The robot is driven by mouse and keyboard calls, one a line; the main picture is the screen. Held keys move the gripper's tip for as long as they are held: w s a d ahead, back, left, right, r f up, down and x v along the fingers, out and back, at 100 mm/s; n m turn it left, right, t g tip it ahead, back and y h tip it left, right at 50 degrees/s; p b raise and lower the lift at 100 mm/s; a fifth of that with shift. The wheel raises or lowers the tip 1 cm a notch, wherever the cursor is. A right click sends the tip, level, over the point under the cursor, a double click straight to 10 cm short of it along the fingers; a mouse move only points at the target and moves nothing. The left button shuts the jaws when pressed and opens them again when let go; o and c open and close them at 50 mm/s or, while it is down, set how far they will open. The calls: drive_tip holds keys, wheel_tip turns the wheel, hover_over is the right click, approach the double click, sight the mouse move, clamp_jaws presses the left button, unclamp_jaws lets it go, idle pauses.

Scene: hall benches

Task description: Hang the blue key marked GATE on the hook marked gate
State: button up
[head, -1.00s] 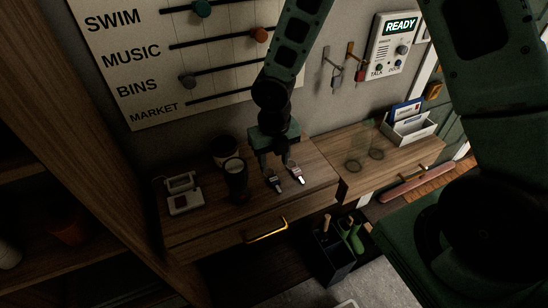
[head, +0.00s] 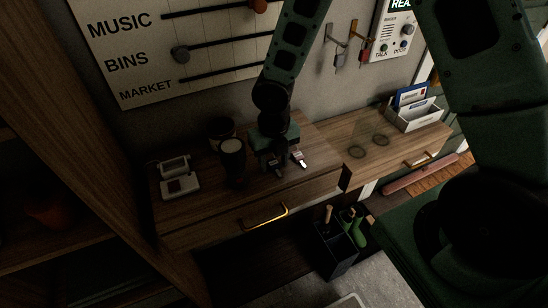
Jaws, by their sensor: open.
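My gripper (head: 279,165) is open and low over the near part of the wooden bench top, pointing down. A small key-like item with a pale tag (head: 300,162) lies on the bench just right of the fingers. Part of a second small item seems to lie under or between the fingers, mostly hidden by them. I cannot read any marking or make out a blue key. On the wall above are two hooks (head: 335,42), with a grey item and a reddish item hanging from them. Their labels are not readable.
A dark cup (head: 233,159) stands close left of my gripper, with a dark pot (head: 221,131) behind it. A small pale device (head: 178,181) is farther left. An intercom (head: 394,37) is on the wall. A letter tray (head: 413,114) and glass-like rings (head: 368,147) stand on the right bench.

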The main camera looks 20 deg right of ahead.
clamp_jaws()
wheel_tip(320, 180, up, 8)
drive_tip(key=p, duration=0.8)
